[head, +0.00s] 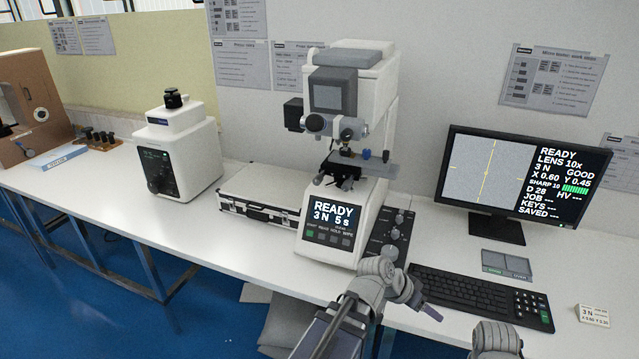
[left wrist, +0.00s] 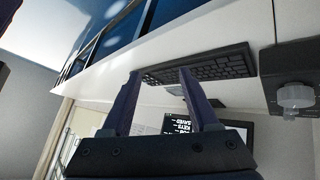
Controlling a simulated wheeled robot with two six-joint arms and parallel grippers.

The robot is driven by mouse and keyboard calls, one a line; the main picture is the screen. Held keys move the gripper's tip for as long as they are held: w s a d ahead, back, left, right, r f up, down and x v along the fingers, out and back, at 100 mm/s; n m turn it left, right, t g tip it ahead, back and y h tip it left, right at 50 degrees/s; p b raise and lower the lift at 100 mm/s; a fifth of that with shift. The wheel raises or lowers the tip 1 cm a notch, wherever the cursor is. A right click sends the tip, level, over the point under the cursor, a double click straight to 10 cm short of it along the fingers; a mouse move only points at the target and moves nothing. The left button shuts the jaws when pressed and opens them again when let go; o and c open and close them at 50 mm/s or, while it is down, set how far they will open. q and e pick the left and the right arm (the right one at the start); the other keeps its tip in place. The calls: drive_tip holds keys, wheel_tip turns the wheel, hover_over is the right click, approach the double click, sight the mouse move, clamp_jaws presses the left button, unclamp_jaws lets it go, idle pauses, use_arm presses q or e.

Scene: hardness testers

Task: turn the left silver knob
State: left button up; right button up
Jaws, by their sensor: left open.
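A white hardness tester (head: 347,85) stands in the middle of the bench with silver knobs on its front; the left one (head: 315,122) is beside the turret. A black control box (head: 403,232) with several knobs stands right of its base. In the left wrist view, a silver knob (left wrist: 295,98) sticks out from a dark box at the right edge; I cannot tell which knob the task means. My left gripper (head: 420,292) is open and empty, in front of the control box and left of the keyboard. Its two fingers (left wrist: 157,85) are apart, away from the knob.
A keyboard (head: 480,296) lies right of my left gripper, with a monitor (head: 513,180) behind it. A metal-edged case (head: 262,195) and another white tester (head: 178,150) are left of the main tester. Bare bench lies in front of the case.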

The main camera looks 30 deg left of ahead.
use_arm(q)
drive_tip(key=w+a+r+n+t, duration=0.2)
drive_tip(key=w+a+r+t, duration=0.4)
drive_tip(key=a, duration=0.5)
drive_tip(key=n+t+y, duration=0.6)
drive_tip(key=n+y, duration=0.1)
drive_tip(key=y, duration=0.3)
approach(316, 183)
drive_tip(key=x, duration=0.2)
drive_tip(key=shift+x, duration=4.05)
clamp_jaws()
